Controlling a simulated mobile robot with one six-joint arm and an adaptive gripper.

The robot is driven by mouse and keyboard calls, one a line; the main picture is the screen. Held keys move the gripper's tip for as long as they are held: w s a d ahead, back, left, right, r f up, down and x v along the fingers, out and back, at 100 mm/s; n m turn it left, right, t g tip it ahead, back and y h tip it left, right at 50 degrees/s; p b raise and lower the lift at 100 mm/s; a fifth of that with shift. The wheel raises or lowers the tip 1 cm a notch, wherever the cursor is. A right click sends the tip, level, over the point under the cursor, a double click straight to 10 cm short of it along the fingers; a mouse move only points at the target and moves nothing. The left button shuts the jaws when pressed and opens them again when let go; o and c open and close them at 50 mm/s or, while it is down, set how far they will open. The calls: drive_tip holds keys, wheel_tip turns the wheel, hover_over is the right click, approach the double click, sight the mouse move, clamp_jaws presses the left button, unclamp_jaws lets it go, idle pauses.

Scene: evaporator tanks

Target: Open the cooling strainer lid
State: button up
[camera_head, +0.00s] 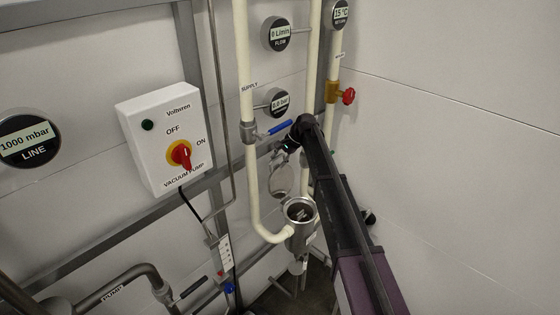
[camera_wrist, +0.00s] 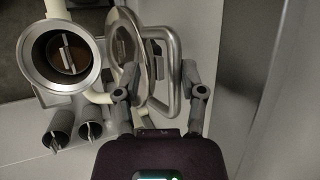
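The cooling strainer (camera_head: 300,212) is a round metal cup on the pale pipe, with its mouth uncovered. It also shows in the wrist view (camera_wrist: 31,54), with a divider inside. Its round metal lid (camera_head: 281,181) stands tilted up at the back of the mouth. In the wrist view the lid (camera_wrist: 126,50) is nearly edge-on, with a looped metal handle (camera_wrist: 174,62) on its right. My gripper (camera_wrist: 160,75) is open, its fingers spread on either side of part of the handle. Contact cannot be told. In the head view my gripper (camera_head: 288,145) is partly hidden.
A blue-handled valve (camera_head: 278,128) sits on the supply pipe just beside my gripper. A red valve (camera_head: 347,96) is on the return pipe. The vacuum pump switch box (camera_head: 165,138) is at left. The white wall at right is clear.

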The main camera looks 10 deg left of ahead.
drive_tip(key=shift+r, duration=0.1)
drive_tip(key=w+d+r+p, duration=0.1)
drive_tip(key=w+r+p, duration=0.1)
drive_tip(key=r+p, duration=0.5)
drive_tip(key=w+d+r+p, duration=0.1)
drive_tip(key=w+r+p, duration=0.2)
drive_tip(key=r+p, duration=0.4)
drive_tip(key=shift+w+d+r+p, duration=0.2)
drive_tip(key=shift+w+r+p, duration=0.05)
drive_tip(key=shift+w+p, duration=0.1)
idle(1.6)
idle(0.5)
drive_tip(key=s+d+f+n+h+b, duration=0.1)
drive_tip(key=s+d+f+h+b, duration=0.1)
drive_tip(key=s+d+f+b, duration=0.4)
drive_tip(key=s+d+f+n+t+h+b, duration=0.1)
drive_tip(key=s+d+f+b, duration=0.5)
drive_tip(key=s+d, duration=1.1)
drive_tip(key=s+d+f+n+h+b, duration=0.3)
drive_tip(key=s+d+f+b, duration=0.3)
drive_tip(key=s, duration=1.1)
drive_tip(key=d+f, duration=0.3)
drive_tip(key=d, duration=0.2)
drive_tip(key=shift+d+f+t, duration=0.15)
drive_tip(key=shift+t, duration=0.15)
drive_tip(key=shift+w, duration=0.1)
